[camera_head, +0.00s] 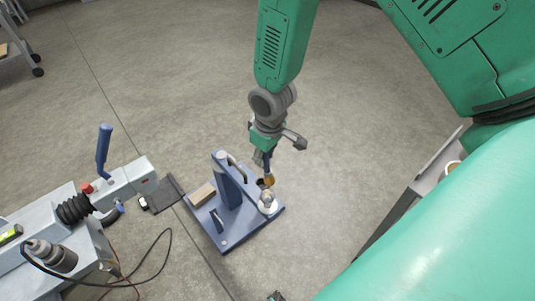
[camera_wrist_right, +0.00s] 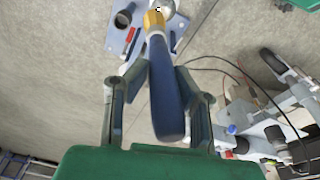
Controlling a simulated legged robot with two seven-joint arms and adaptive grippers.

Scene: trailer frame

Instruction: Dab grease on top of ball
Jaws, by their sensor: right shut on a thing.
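My right gripper (camera_head: 268,150) comes down from the top in the head view and is shut on a brush. The brush's blue handle (camera_wrist_right: 167,95) runs between the fingers in the wrist view. Its yellow end (camera_wrist_right: 154,22) points away from the gripper; it also shows in the head view (camera_head: 269,180). The pale metal ball (camera_head: 267,197) stands on a blue stand plate (camera_head: 238,232). The brush end is just above or beside the ball's top; I cannot tell whether they touch. In the wrist view the ball is partly cut off at the top edge. My left gripper is not in view.
A blue post (camera_head: 230,185) and a wooden block (camera_head: 202,195) share the plate with the ball. A grey trailer tongue (camera_head: 125,180) with a blue lever (camera_head: 104,148) and loose black cable is at left. A grey table (camera_head: 395,222) is at right.

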